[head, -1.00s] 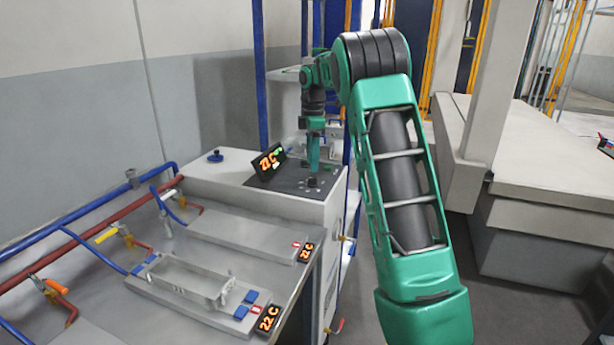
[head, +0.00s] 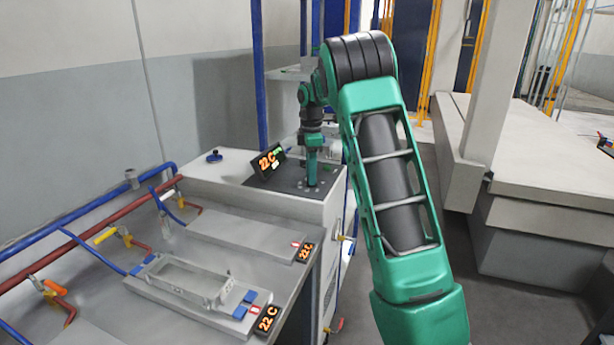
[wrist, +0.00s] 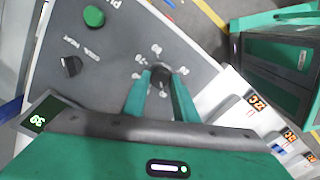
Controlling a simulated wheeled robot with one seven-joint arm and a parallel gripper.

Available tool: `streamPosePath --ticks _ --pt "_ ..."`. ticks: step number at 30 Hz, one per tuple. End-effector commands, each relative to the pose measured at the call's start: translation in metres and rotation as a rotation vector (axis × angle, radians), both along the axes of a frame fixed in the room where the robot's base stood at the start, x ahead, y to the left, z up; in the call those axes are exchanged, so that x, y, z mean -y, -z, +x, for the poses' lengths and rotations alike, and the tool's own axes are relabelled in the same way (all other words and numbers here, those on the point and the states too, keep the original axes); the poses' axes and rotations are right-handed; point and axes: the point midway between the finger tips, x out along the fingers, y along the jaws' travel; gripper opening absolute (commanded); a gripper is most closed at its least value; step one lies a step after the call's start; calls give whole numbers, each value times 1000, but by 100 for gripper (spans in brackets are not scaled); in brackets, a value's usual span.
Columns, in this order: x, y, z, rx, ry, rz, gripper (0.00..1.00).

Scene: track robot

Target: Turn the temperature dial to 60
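In the head view my gripper (head: 311,184) points straight down at the panel (head: 290,184) and hides the knob. The tilted display (head: 269,163) beside it reads 22 C in orange, with smaller green digits that are unclear.
The panel also has a green button (wrist: 94,16) and a black selector knob (wrist: 71,66). A blue valve knob (head: 214,156) is on the white cabinet. Left of it is a workbench with pipes, a metal mould frame (head: 180,280) and another display (head: 266,320).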

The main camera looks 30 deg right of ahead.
Motion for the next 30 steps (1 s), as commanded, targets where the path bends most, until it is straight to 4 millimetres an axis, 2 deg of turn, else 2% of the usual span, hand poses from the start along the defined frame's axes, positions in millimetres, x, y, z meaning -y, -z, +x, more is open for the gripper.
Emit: streamPosePath --ticks 1,12,30 --pt "-5 1 1 -5 -20 8 4" --pt "6 1 -1 -7 -12 6 4" --pt "9 0 -2 -7 -1 4 3"
